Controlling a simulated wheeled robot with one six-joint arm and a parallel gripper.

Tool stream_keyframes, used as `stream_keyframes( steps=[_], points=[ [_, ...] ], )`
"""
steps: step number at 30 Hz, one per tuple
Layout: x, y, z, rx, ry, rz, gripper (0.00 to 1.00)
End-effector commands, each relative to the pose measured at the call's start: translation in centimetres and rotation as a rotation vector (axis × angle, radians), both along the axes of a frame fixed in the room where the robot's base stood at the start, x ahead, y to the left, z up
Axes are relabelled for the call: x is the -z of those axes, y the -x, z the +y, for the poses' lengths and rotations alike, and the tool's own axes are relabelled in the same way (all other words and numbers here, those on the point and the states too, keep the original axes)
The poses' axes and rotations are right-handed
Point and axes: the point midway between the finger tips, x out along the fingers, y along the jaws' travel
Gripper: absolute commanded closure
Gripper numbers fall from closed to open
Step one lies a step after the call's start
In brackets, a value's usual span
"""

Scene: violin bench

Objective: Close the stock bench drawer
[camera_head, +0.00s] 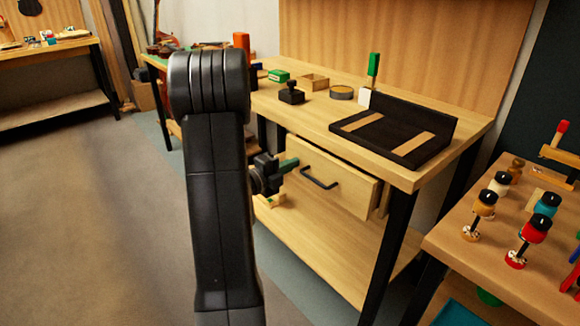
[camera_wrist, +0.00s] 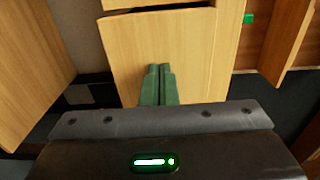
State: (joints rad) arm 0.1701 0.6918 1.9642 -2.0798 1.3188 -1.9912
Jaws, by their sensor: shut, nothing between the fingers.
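The drawer (camera_head: 345,190) hangs under the stock bench top and has a pale wooden front with a dark bar handle (camera_head: 318,178). Its front stands out a little from the frame at the right side. My gripper (camera_head: 290,164) is shut and empty, with its green fingertips at the left part of the drawer front, left of the handle. In the wrist view the shut green fingers (camera_wrist: 158,84) lie in front of a pale wooden panel (camera_wrist: 155,45) with a dark gap above it. I cannot tell whether the fingertips touch it.
The stock bench (camera_head: 400,172) carries a black tray (camera_head: 385,143), a green-handled tool (camera_head: 373,66) and small boxes. A lower shelf (camera_head: 310,240) lies below the drawer. A second table (camera_head: 470,240) with several colourful pegs stands at the right. Open floor (camera_head: 90,200) lies at the left.

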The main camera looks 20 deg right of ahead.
Motion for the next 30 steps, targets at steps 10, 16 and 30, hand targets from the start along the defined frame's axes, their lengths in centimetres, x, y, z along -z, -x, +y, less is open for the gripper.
stream_keyframes(
  steps=[10, 16, 30],
  points=[
    [-0.2, -0.5, -1.2, 0.004, 0.000, -0.002, 1.00],
    [-0.2, -1.6, -3.9, 0.004, 0.000, -0.001, 1.00],
    [-0.2, -1.9, -4.6, 0.003, 0.002, -0.006, 1.00]
  ],
)
